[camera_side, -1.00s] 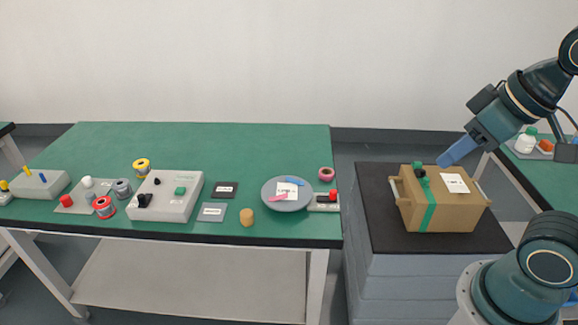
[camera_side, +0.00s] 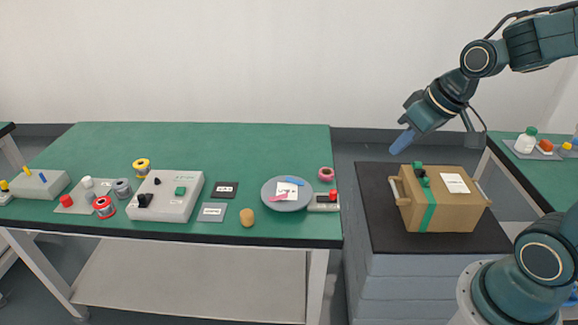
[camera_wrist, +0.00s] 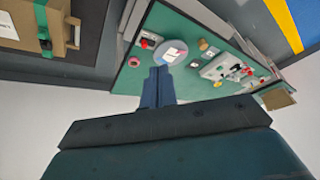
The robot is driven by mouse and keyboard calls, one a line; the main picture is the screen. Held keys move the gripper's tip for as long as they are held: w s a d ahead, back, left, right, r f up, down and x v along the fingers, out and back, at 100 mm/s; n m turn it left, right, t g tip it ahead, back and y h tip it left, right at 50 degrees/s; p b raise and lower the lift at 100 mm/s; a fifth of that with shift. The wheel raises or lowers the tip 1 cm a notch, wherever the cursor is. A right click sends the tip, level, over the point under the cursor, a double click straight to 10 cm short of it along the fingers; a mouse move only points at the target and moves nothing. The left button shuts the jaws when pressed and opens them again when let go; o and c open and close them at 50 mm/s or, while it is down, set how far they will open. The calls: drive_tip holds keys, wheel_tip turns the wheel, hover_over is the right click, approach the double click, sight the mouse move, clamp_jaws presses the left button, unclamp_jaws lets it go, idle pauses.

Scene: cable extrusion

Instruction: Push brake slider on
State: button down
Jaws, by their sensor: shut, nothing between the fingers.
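My gripper (camera_side: 401,145) is shut and empty, in the air above the left side of the dark-topped stand, right of the green table. In the wrist view its blue fingers (camera_wrist: 157,85) point toward the table. A small grey unit with a red knob (camera_side: 333,194) sits at the table's right edge; it also shows in the wrist view (camera_wrist: 146,43). A pale grey control box (camera_side: 165,205) with a black knob (camera_side: 145,200) and a green button (camera_side: 180,190) stands farther left. I cannot tell which part is the brake slider. The gripper touches none of these.
A round grey disc (camera_side: 272,204) with pink and blue pieces lies beside the red-knob unit, near a pink ring (camera_side: 326,173). A cardboard box (camera_side: 455,212) stands on the dark-topped stand (camera_side: 385,235). The table's back is clear.

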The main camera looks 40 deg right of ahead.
drive_tip(key=w+d+f+m+t, duration=0.1)
drive_tip(key=w+d+f, duration=0.3)
drive_tip(key=f, duration=0.5)
drive_tip(key=w+d+f+m+y, duration=0.1)
drive_tip(key=w+d+f+m, duration=0.2)
drive_tip(key=d+f, duration=0.6)
drive_tip(key=shift+w+d+f+m+t+y, duration=0.2)
drive_tip(key=shift+w+f+m+t+y, duration=0.15)
drive_tip(key=shift+w, duration=0.3)
approach(327, 196)
drive_tip(key=shift+w+d+f, duration=0.15)
drive_tip(key=shift+d+f, duration=0.05)
drive_tip(key=shift+f, duration=0.45)
drive_tip(key=shift+w+d+f, duration=0.15)
drive_tip(key=shift+d+f, duration=0.05)
drive_tip(key=shift+f, duration=0.45)
drive_tip(key=shift+w+d+f, duration=0.15)
drive_tip(key=shift+d+f, duration=0.05)
drive_tip(key=shift+f, duration=0.5)
drive_tip(key=shift+a, duration=0.1)
